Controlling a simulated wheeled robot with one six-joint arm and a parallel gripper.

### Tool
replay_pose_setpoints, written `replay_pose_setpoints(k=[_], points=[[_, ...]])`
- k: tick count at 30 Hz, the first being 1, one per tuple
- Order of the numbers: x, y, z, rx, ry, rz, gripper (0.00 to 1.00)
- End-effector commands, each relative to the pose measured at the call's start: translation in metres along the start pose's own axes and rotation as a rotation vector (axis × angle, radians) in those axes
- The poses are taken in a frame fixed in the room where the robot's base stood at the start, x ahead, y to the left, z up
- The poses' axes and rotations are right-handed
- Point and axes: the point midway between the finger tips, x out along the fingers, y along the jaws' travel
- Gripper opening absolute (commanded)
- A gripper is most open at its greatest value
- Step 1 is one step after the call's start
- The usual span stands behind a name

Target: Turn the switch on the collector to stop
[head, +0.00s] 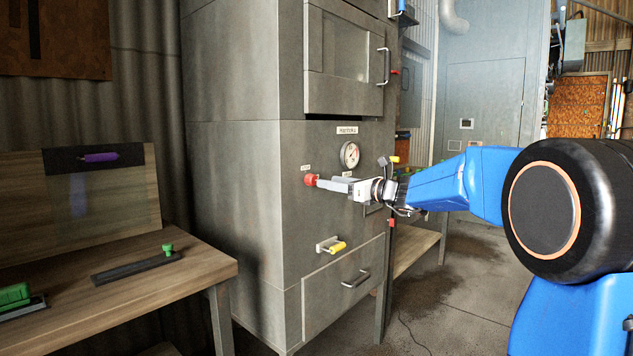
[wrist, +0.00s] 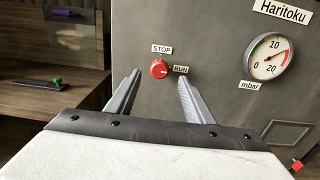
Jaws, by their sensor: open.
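The collector (head: 240,180) is a tall grey metal cabinet in the middle of the head view. Its red rotary switch (wrist: 159,69) is on the front panel, with a STOP label (wrist: 162,49) above it and a RUN label (wrist: 181,69) to its right. The white mark on the knob points right, toward RUN. The switch also shows in the head view (head: 311,180). My gripper (wrist: 155,88) is open and faces the panel. In the wrist view its two fingers lie either side of and below the knob, with nothing between them. I cannot tell whether they touch the panel.
A round gauge (head: 350,155) is on the panel right of the switch. A yellow-handled lever (head: 335,246) and a drawer handle (head: 356,279) are lower down. A wooden bench (head: 200,262) with green-knobbed items stands at left. Open floor lies at right.

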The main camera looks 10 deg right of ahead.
Motion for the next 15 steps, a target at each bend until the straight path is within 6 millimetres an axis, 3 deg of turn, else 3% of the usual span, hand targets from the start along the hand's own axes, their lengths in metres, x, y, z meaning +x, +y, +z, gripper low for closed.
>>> replay_pose_setpoints(k=[6, 15], points=[[0.039, 0.001, -0.001, 0.0, 0.001, 0.003, 0.48], [0.067, 0.0, 0.0, -0.001, 0.0, 0.001, 0.48]])
